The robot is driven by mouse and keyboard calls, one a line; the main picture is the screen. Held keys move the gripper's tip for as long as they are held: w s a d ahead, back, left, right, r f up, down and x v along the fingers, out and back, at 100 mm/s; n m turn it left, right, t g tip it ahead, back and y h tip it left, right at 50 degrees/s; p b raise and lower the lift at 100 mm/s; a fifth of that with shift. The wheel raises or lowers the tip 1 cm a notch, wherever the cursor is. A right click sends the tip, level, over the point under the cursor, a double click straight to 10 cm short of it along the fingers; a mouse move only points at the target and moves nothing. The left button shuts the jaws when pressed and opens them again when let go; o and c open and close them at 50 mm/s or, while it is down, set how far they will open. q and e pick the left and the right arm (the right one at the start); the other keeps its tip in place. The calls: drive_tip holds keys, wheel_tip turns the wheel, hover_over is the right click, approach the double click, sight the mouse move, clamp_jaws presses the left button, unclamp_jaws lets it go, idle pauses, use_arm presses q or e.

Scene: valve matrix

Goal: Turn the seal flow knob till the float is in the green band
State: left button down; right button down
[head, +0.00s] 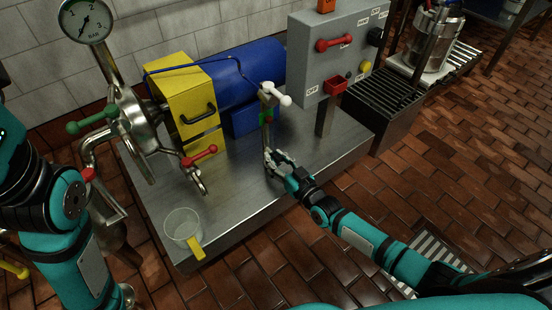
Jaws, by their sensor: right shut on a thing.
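The flow meter (266,133) is a slim upright tube on the steel bench, with a green band (265,118) on its upper part. It is too small to make out where the float stands. My right gripper (273,158) is at the foot of the flow meter, shut on the seal flow knob. The fingers hide most of the knob, and its turn cannot be read. My left arm comes in at the left edge; its gripper is not seen.
A white-handled valve (284,99) sits above the flow meter. A clear beaker (183,225) with a yellow tag stands at the bench's front. A yellow guard (184,92), blue motor (240,75), pump with red lever (200,156) and grey control box (340,48) surround the meter.

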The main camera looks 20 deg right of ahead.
drive_tip(key=c, duration=0.9)
unclamp_jaws()
drive_tip(key=shift+c, duration=0.2)
drive_tip(key=v, duration=1.2)
